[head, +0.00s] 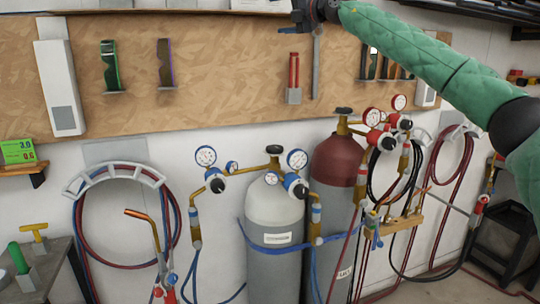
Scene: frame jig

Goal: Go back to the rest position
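My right arm, in a green quilted sleeve, reaches in from the right edge of the head view and stretches up to the top middle. My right gripper (306,14) is at the top edge, in front of the upper part of the wooden board. It is small, dark and partly cut off by the frame, so I cannot tell whether its fingers are open or shut, or whether it holds anything. My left arm and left gripper are not in view.
A wooden tool board (220,75) hangs on the wall. Below stand a grey-white gas cylinder (275,208) and a red-topped cylinder (338,160) with gauges. Hoses hang on a left rack (115,172). A bench corner (55,270) with tools is at the lower left.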

